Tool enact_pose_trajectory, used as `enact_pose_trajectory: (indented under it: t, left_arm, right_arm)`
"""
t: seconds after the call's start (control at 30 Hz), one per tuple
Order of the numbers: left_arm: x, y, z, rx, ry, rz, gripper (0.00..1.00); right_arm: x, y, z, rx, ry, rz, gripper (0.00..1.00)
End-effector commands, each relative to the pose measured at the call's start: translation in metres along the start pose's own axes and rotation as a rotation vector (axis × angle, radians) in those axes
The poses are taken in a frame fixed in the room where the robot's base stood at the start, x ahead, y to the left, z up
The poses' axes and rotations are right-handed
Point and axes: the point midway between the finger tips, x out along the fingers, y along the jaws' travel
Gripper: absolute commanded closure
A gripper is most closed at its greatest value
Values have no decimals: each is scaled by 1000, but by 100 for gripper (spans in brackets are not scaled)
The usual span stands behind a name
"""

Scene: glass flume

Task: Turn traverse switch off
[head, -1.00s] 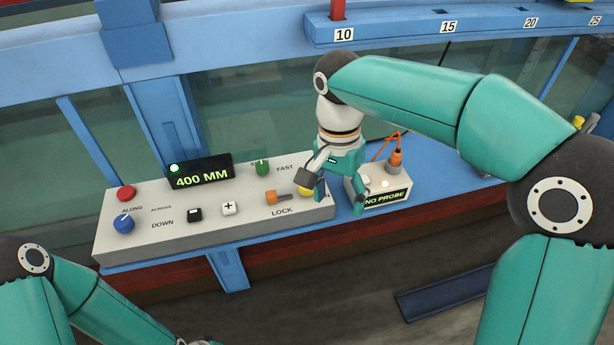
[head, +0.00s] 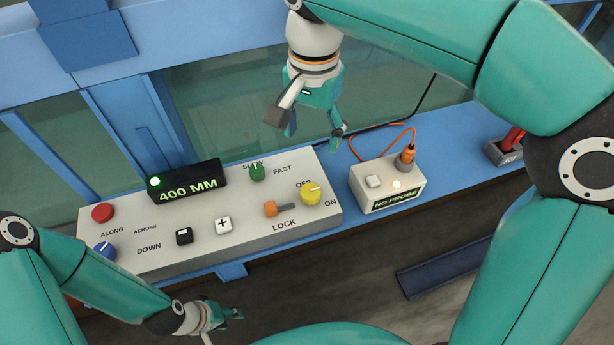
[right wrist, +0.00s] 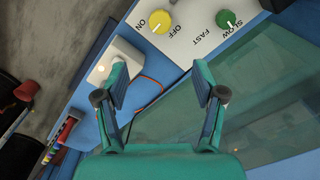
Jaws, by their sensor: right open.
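The yellow knob (head: 311,194) with OFF and ON labels sits at the right end of the pale control panel (head: 185,258). It also shows in the right wrist view (right wrist: 160,21). It has a pale pointer mark; I cannot tell for sure which label it points at. My right gripper (head: 315,133) is open and empty, above and behind the knob and apart from it. In the right wrist view its fingers (right wrist: 158,78) are spread, with the knob beyond them. My left gripper (head: 225,316) is low, in front of the panel; its jaw state is unclear.
An orange LOCK lever (head: 270,209) is just left of the yellow knob, and a green SLOW/FAST knob (head: 257,173) is behind. A NO PROBE box (head: 407,183) with an orange cable stands to the right. Glass (head: 230,105) rises behind the panel.

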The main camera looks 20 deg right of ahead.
Motion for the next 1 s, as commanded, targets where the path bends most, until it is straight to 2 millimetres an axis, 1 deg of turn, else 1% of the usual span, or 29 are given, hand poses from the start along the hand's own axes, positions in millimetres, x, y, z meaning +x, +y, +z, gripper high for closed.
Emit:
enact_pose_trajectory:
  t: [0.17, 0.5, 0.7, 0.83, 1.0]
  left_arm:
    - [2, -1, 0, 0, -1, 0, 60]
    - [0, 0, 0, 0, 0, 0, 60]
    - [-2, 1, 0, 0, 0, 0, 60]
    - [-3, 1, 0, 0, 0, 0, 60]
    - [-4, 1, 0, 0, 0, 0, 60]
  right_arm:
    - [26, 0, 0, -2, -3, 6, 31]
    - [99, -2, 1, -6, -4, 7, 31]
    - [136, -1, 1, -7, -3, 5, 31]
    - [151, -2, 1, -5, -2, 4, 31]
    - [161, -3, 1, -8, -1, 2, 31]
